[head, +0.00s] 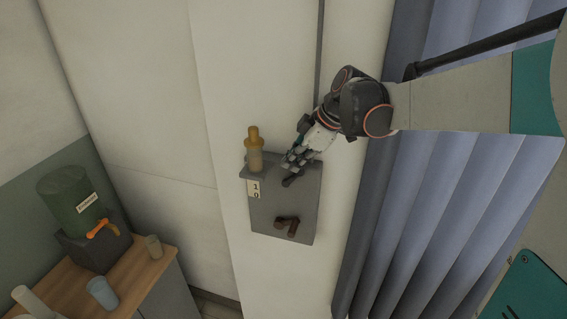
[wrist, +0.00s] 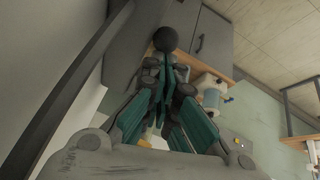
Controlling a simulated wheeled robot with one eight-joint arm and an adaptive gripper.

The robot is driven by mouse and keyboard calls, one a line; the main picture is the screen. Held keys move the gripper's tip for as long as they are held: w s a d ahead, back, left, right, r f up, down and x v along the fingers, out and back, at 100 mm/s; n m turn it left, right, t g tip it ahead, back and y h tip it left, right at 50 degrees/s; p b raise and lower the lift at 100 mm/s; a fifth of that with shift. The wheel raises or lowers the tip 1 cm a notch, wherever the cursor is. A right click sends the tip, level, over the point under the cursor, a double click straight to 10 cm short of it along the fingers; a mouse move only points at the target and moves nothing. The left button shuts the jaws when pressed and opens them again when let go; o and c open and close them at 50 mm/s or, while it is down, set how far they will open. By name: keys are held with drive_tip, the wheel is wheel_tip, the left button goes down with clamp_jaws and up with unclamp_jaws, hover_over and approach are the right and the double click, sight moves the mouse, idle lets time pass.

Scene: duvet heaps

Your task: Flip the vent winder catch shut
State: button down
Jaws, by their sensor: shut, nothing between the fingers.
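A grey wall box (head: 262,212) carries a small plate marked 1 and 0 (head: 254,188) on its left side. Which of these is the vent winder catch is not labelled. My gripper (head: 290,165) is at the top of the box, just above the dark lever. In the wrist view the teal fingers of my gripper (wrist: 168,68) are together and empty. A dark round knob (wrist: 165,39) shows right at the fingertips; contact cannot be told.
Blue-grey curtains (head: 410,210) hang to the right. A wooden counter (head: 130,277) at lower left holds a green dispenser (head: 75,200) and cups. The wall left of the box is clear.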

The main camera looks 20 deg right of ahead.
sight(302, 171)
drive_tip(key=s+d+f+t+y+b, duration=0.1)
drive_tip(key=b, duration=0.1)
drive_tip(key=d+f+t+y+b, duration=0.1)
drive_tip(key=y+b, duration=0.1)
drive_tip(key=shift+s+d, duration=0.3)
drive_tip(key=shift+s, duration=0.05)
drive_tip(key=t+y+b, duration=0.1)
drive_tip(key=b, duration=0.1)
drive_tip(key=s+d+f+t+y+b, duration=0.1)
drive_tip(key=b, duration=0.1)
drive_tip(key=d+f+t+y+b, duration=0.1)
drive_tip(key=b, duration=0.1)
drive_tip(key=shift+s+f, duration=0.15)
drive_tip(key=shift+s, duration=0.05)
drive_tip(key=shift+s+f+b, duration=0.1)
drive_tip(key=shift+f+b, duration=0.1)
drive_tip(key=shift+b, duration=0.4)
drive_tip(key=shift+d+f, duration=0.1)
drive_tip(key=shift+s, duration=0.1)
